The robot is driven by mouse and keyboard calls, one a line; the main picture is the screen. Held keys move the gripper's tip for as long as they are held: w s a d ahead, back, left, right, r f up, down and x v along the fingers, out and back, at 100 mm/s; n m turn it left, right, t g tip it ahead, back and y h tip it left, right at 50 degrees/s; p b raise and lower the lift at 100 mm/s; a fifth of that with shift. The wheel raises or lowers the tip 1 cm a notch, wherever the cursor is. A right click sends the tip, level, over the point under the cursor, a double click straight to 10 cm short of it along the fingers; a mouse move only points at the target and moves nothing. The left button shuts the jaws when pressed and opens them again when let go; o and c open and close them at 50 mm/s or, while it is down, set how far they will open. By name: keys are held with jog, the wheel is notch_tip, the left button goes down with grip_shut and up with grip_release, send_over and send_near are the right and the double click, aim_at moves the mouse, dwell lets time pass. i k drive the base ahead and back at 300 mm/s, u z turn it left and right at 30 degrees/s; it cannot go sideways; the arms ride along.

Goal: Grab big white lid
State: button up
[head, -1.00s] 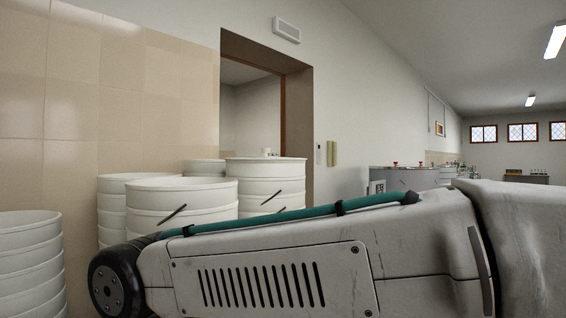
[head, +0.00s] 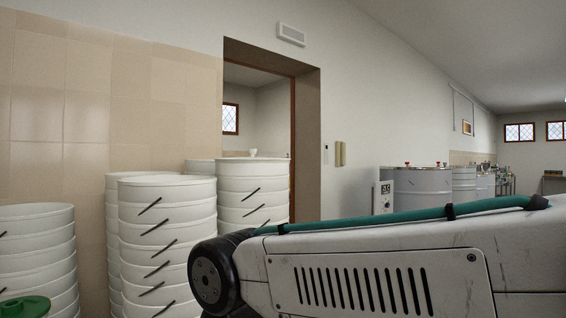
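No big white lid can be made out for certain. White round stacked containers (head: 165,225) stand left of centre, with dark slanted handles or marks on their sides. Another white stack (head: 35,250) stands at the far left, and one (head: 252,190) stands in front of the doorway. Whether their tops are lids I cannot tell. My gripper is not in view; only links of my arm show, across the lower right, hiding what is behind them.
A green round object (head: 25,306) shows at the bottom left corner. A doorway (head: 262,110) opens behind the stacks. Large metal tanks (head: 415,190) with red fittings stand along the wall at right. A small grey control box (head: 382,197) is beside them.

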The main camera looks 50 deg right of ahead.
aim_at(252, 151)
jog(key=z, duration=1.15)
jog(key=i, duration=0.15)
